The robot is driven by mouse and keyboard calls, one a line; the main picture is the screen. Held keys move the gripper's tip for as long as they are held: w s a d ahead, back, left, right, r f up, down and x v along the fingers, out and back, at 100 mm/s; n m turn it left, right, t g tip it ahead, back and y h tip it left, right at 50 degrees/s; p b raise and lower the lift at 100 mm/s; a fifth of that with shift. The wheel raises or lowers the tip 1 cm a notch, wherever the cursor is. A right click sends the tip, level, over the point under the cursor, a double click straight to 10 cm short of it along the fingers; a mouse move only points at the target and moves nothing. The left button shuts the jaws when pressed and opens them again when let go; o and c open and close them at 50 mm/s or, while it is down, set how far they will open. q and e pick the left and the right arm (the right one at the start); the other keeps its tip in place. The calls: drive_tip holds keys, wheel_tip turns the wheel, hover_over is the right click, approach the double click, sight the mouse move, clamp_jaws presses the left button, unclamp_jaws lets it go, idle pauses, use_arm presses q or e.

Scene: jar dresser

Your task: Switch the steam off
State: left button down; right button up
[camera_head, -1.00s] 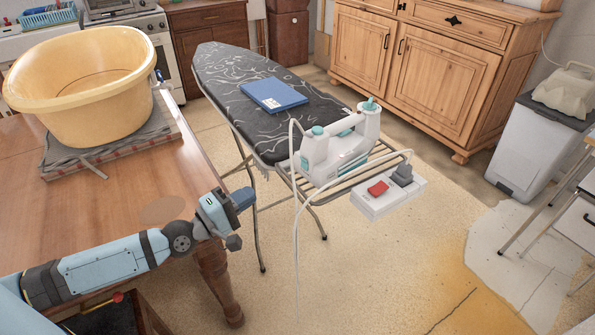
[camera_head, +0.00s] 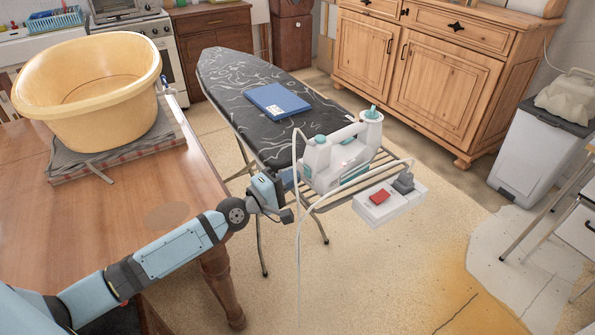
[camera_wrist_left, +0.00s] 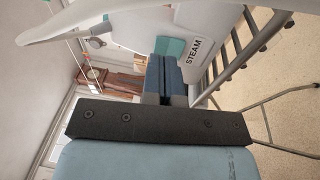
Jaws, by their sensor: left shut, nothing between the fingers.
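The white and teal steam unit (camera_head: 325,165) stands on the rack end of the ironing board. In the left wrist view, its white face (camera_wrist_left: 222,18) carries the word STEAM (camera_wrist_left: 194,52) and a teal part (camera_wrist_left: 171,47). A white socket box (camera_head: 395,212) with a red switch (camera_head: 379,197) and a grey plug (camera_head: 403,183) is at the rack's near right. My left gripper (camera_head: 289,179) is shut and empty, just left of the steam unit. In the left wrist view its blue fingers (camera_wrist_left: 166,72) overlap the teal part; I cannot tell whether they touch.
The ironing board (camera_head: 232,85) holds a blue book (camera_head: 276,100). White cords hang from the unit, one in front of it close to my left gripper. A wooden table (camera_head: 110,215) with a yellow tub (camera_head: 85,95) is at the left.

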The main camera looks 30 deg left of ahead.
sight(306, 171)
use_arm(q)
drive_tip(key=shift+x, duration=1.05)
